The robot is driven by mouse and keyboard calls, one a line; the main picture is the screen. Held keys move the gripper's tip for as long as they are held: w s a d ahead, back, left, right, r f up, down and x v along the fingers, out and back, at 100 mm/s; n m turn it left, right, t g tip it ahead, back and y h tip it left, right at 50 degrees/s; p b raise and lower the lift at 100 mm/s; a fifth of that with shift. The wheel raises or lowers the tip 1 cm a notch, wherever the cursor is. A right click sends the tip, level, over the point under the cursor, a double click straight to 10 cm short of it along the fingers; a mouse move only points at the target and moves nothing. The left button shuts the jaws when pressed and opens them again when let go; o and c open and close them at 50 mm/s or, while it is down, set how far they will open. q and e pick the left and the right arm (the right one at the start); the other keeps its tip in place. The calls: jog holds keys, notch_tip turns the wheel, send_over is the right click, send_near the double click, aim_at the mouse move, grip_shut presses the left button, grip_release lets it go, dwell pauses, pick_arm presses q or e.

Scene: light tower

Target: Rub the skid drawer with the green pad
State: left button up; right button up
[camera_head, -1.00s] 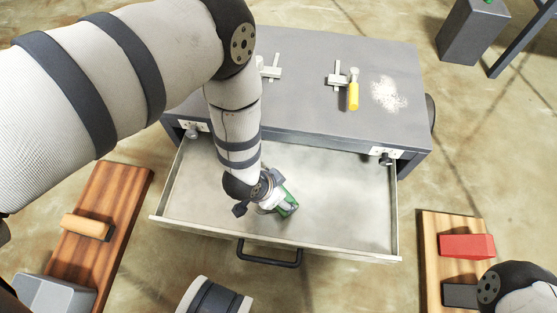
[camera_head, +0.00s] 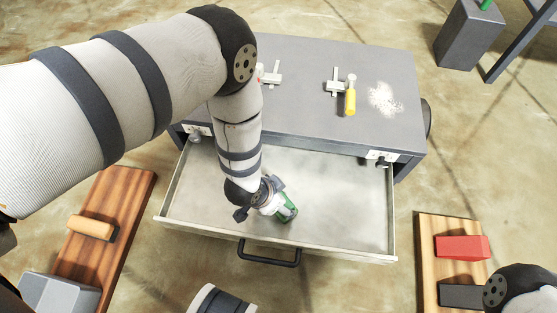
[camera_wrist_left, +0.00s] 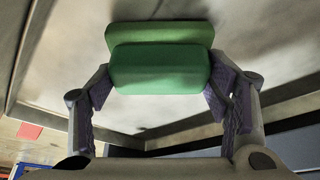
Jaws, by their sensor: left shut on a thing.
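The skid drawer (camera_head: 345,190) is pulled open from the grey cabinet. Its pale floor carries faint grey smudges. My left gripper (camera_head: 268,198) is inside the drawer, left of its middle and close to the front wall. It is shut on the green pad (camera_head: 287,209), which is partly hidden by the gripper in the head view. In the left wrist view the green pad (camera_wrist_left: 160,69) sits between the two fingers, over the drawer floor (camera_wrist_left: 270,45). I cannot tell whether it touches the floor. My right gripper is out of view.
The cabinet top (camera_head: 300,105) holds a yellow-handled tool (camera_head: 350,100), small metal fittings and white powder (camera_head: 384,99). A wooden board with an orange-handled block (camera_head: 90,227) lies left. Another board with a red block (camera_head: 461,247) lies right. The drawer's right half is clear.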

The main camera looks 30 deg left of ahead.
pick_arm(q)
notch_tip(320, 180, up, 3)
jog(key=shift+a+f+p, duration=0.1)
jog(key=shift+p, duration=0.5)
jog(key=shift+r+p, duration=1.85)
jog(key=shift+r, duration=0.6)
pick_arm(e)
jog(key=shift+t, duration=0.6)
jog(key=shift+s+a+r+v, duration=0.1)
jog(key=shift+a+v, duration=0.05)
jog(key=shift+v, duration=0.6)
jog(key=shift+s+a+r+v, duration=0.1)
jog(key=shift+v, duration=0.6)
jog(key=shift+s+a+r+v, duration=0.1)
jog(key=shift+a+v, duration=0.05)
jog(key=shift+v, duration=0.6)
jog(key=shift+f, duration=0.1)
